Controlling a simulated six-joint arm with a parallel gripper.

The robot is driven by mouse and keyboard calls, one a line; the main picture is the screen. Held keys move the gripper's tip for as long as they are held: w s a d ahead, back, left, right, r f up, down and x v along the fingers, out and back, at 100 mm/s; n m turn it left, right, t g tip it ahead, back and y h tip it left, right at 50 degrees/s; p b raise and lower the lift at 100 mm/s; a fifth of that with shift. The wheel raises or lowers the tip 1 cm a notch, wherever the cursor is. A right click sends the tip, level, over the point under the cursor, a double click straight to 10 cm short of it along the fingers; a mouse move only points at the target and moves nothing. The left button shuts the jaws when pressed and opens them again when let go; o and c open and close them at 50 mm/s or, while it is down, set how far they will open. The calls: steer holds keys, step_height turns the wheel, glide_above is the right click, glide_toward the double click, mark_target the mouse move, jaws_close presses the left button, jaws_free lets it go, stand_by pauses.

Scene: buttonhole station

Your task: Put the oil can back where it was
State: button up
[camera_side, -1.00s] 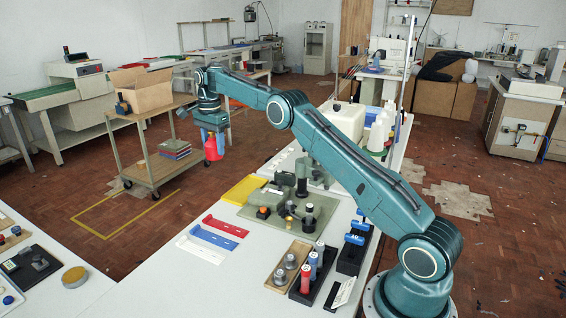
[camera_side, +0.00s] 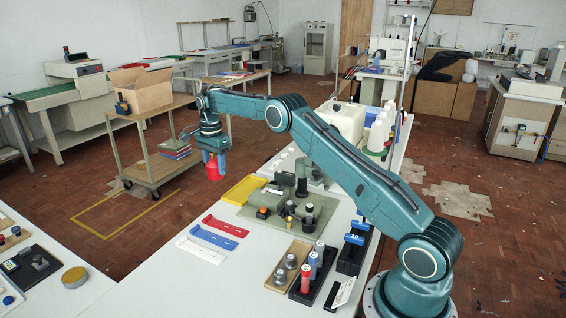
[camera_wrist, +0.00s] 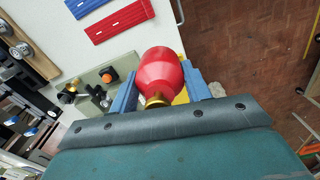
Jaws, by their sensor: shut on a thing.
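The red oil can (camera_side: 212,168) hangs below my gripper (camera_side: 214,160), above and behind the yellow tray (camera_side: 239,191) near the table's far edge. In the wrist view the red can (camera_wrist: 160,72), with a brass-coloured collar, sits between the blue fingers of my gripper (camera_wrist: 158,88). The gripper is shut on the can. The yellow tray (camera_wrist: 181,97) shows partly behind the can in the wrist view, with the rest hidden by it.
A green machine plate (camera_side: 290,217) with fixtures stands right of the yellow tray. Red (camera_side: 225,226) and blue (camera_side: 213,237) strips lie in front. A wooden tray (camera_side: 288,265) and a dark holder with red and blue bottles (camera_side: 312,278) sit nearer. A cart (camera_side: 150,150) stands beyond the table.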

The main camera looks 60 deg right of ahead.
steer(key=shift+f, duration=6.55)
steer(key=shift+f, duration=0.15)
steer(key=o, duration=1.3)
step_height(320, 180, up, 12)
steer(key=shift+r, duration=0.1)
